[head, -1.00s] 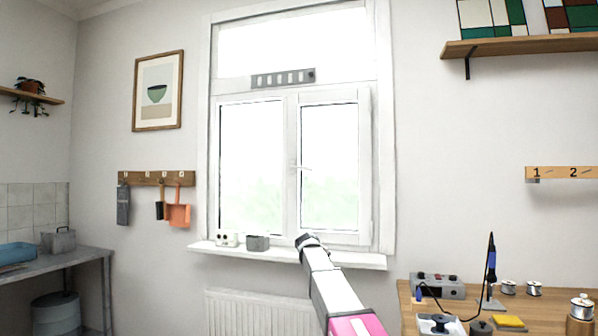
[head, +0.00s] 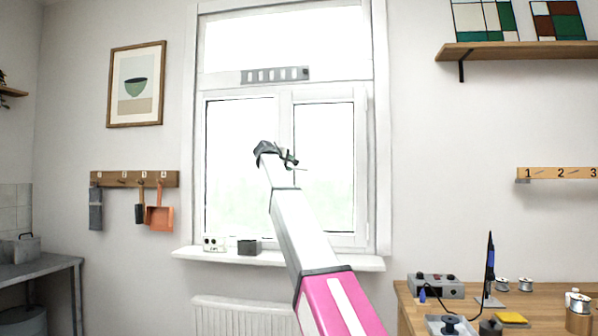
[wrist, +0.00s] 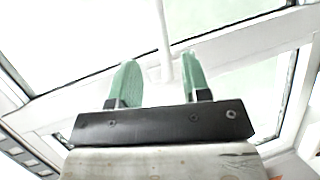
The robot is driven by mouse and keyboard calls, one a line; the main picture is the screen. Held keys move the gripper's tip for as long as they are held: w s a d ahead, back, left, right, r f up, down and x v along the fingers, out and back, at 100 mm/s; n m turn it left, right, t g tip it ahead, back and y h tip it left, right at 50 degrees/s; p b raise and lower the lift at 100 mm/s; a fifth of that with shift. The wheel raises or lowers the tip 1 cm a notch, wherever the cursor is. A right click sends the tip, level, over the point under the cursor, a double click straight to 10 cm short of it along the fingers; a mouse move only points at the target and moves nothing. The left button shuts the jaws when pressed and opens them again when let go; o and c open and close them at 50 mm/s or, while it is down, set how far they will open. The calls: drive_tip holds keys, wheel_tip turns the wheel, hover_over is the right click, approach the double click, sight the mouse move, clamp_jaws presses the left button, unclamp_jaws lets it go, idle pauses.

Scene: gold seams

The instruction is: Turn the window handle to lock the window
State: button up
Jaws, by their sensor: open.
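The white window (head: 285,118) has two lower panes with a frame post between them. Its slim white handle (wrist: 163,38) shows in the wrist view as a bar running from the top edge down to the frame, between the two green fingers. In the head view the handle is mostly hidden behind my gripper (head: 291,160), which is raised in front of the middle post. My gripper is open in the wrist view (wrist: 159,66), its fingers on either side of the handle in the picture. I see no clear contact with the handle.
A white sill (head: 285,260) below holds a dark grey box (head: 249,247) and a small white socket block (head: 213,243). A vent strip (head: 275,75) crosses above the panes. A workbench (head: 540,325) with tools stands at the right. The air before the window is otherwise clear.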

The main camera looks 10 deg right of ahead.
sight(300, 169)
drive_tip(key=x, duration=1)
drive_tip(key=shift+w+f, duration=0.1)
drive_tip(key=shift+w, duration=0.05)
drive_tip(key=shift+c, duration=0.2)
clamp_jaws()
